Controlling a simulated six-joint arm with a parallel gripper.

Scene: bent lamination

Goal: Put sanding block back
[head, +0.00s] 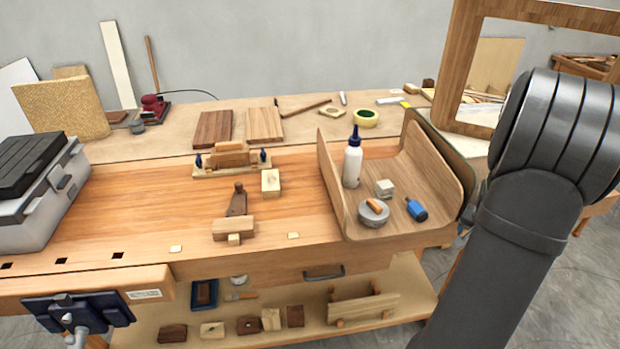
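I cannot tell for sure which piece is the sanding block. A pale block with a small dark mark (270,182) lies on the bench top, left of the curved wooden tray (331,180). A small grey-white cube (384,188) sits inside the tray. A brown block (234,228) with a smaller pale piece against its front lies near the bench's front edge. My arm fills the right side of the head view; my gripper is not in view.
The tray also holds a white bottle (352,163), a round grey tin (373,213) and a blue object (416,210). A clamped wooden jig (232,160) stands behind the pale block. A grey toolbox (40,195) is at left. The bench's left middle is clear.

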